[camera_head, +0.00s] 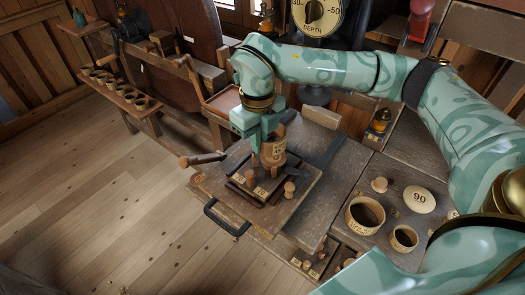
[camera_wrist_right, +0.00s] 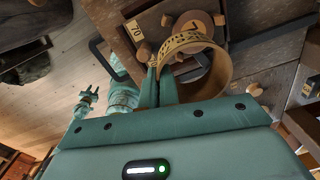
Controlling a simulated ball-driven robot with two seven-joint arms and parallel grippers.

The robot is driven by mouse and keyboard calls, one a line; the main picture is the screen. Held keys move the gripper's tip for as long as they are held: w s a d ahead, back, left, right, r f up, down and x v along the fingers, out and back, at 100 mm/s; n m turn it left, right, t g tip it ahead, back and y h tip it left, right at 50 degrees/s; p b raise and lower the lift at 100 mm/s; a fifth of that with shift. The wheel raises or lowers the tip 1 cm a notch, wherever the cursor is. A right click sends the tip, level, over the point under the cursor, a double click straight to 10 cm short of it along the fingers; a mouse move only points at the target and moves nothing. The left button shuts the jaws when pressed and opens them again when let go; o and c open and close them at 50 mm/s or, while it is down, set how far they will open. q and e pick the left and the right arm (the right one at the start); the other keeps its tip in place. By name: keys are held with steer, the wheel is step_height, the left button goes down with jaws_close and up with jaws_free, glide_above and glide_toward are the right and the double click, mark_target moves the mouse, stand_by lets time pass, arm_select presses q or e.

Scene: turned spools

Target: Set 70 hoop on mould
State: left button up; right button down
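My right gripper (camera_head: 268,140) reaches down over the bench and is shut on the wall of a pale wooden hoop (camera_head: 273,153) with dark lettering. In the right wrist view the hoop (camera_wrist_right: 218,66) is a ring with a printed band, its near wall between the fingers (camera_wrist_right: 165,85). The hoop is over the mould (camera_head: 240,193), a dark square frame on a board with wooden pegs and a "70" tag, which also shows in the wrist view (camera_wrist_right: 133,28). Whether the hoop touches the mould is hidden. My left gripper (camera_wrist_right: 80,92) appears small in the wrist view; its opening is unclear.
Two more hoops, a larger one (camera_head: 365,215) and a smaller one (camera_head: 404,239), stand on the bench at right beside a round "90" disc (camera_head: 419,199) and a peg (camera_head: 379,184). A dark handle (camera_head: 226,222) sticks out from the board's front. Floor is clear at left.

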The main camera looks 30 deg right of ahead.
steer(key=f, duration=0.2)
steer(key=w+d+f, duration=0.1)
steer(key=f, duration=0.1)
steer(key=w+d+f, duration=0.1)
steer(key=f, duration=0.1)
arm_select(q)
steer(key=shift+s+d+f, duration=0.2)
steer(key=shift+s+f, duration=0.1)
steer(key=shift+f, duration=0.1)
arm_select(e)
steer(key=shift+w+f, duration=0.1)
steer(key=shift+f, duration=0.15)
steer(key=shift+f+b, duration=0.15)
steer(key=shift+b, duration=0.15)
steer(key=c, duration=1.6)
jaws_free()
steer(key=shift+f, duration=0.1)
steer(key=shift+c, duration=0.2)
